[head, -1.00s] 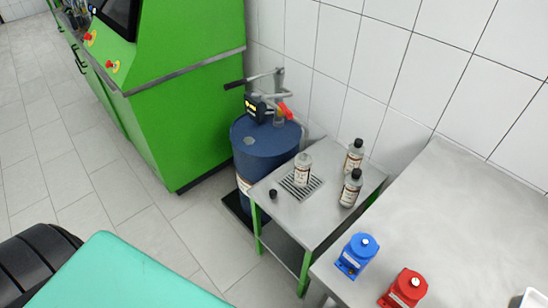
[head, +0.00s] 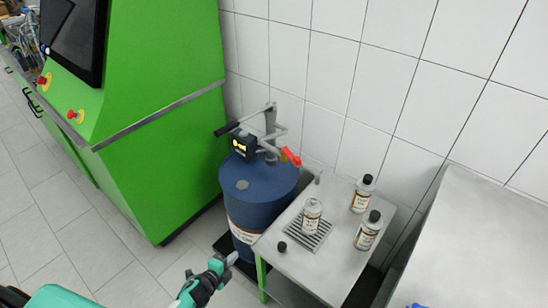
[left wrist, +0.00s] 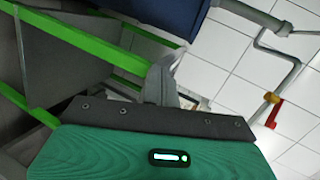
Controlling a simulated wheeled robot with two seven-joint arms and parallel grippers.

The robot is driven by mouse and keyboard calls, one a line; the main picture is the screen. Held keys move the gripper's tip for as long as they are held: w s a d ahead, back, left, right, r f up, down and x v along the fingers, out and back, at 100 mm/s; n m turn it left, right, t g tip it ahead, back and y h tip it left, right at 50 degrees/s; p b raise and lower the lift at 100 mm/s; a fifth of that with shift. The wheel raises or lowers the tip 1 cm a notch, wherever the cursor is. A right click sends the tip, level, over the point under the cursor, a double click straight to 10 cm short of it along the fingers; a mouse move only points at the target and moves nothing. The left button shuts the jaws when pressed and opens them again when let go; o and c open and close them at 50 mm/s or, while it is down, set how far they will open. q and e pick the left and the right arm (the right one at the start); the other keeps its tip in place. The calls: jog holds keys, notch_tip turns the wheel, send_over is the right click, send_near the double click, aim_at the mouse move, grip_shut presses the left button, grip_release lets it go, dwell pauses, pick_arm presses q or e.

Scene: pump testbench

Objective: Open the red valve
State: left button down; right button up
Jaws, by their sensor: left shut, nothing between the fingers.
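The red valve (head: 290,157) is a small red handle at the end of the grey pipe of the pump on the blue drum (head: 262,190). It also shows in the left wrist view (left wrist: 272,110) at the right, on the bent grey pipe. My left gripper (head: 233,258) is low in front of the drum and the small table, apart from the valve. In the left wrist view its fingers (left wrist: 163,82) are shut and empty. My right gripper is not in view.
A small steel table (head: 335,248) stands right of the drum, with several bottles, a drain grate (head: 308,233) and a black cap (head: 282,247). A green machine (head: 160,120) stands left. A larger steel table (head: 480,230) is at the right. The tiled wall closes the back.

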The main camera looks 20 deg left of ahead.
pick_arm(q)
jog(key=w+r+m+t+h, duration=0.1)
jog(key=w+r+m+h, duration=0.1)
jog(key=w+r+m, duration=0.45)
jog(key=w+r+m+t+h, duration=0.1)
jog(key=r+m+h, duration=0.15)
jog(key=r, duration=0.65)
jog(key=m+g+h, duration=0.3)
jog(key=m+h, duration=0.2)
jog(key=m, duration=1.2)
send_near(295, 161)
jog(key=p+x, duration=0.4)
jog(key=x, duration=0.1)
jog(key=shift+w+d+r, duration=0.1)
jog(key=shift+w+r, duration=0.05)
jog(key=shift+w, duration=0.1)
jog(key=shift+w+d, duration=0.45)
jog(key=shift+w, duration=0.05)
jog(key=shift+d+f, duration=0.1)
jog(key=shift+f, duration=0.1)
